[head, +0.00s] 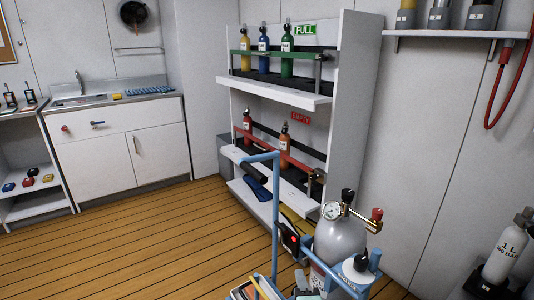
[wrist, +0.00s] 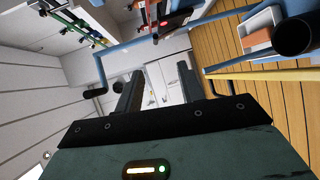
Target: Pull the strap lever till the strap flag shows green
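A grey cylinder (head: 340,243) with a round gauge (head: 331,211) stands upright in a blue cart (head: 276,205) at the front. A black housing with a red patch (head: 291,239) sits beside the cylinder on the cart. I cannot tell for sure whether it carries the strap lever or the flag; no green flag is clear on the cart. A dark part with red (wrist: 172,20) shows at the top of the wrist view, beyond the fingertips. My gripper (wrist: 158,88) is open and empty, its two fingers apart.
A white rack (head: 280,88) behind the cart holds small bottles behind green and red bars. A sink counter (head: 118,120) is at the left. A wall shelf (head: 455,34) and more cylinders (head: 507,248) are at the right. The wooden floor (head: 130,240) at left is clear.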

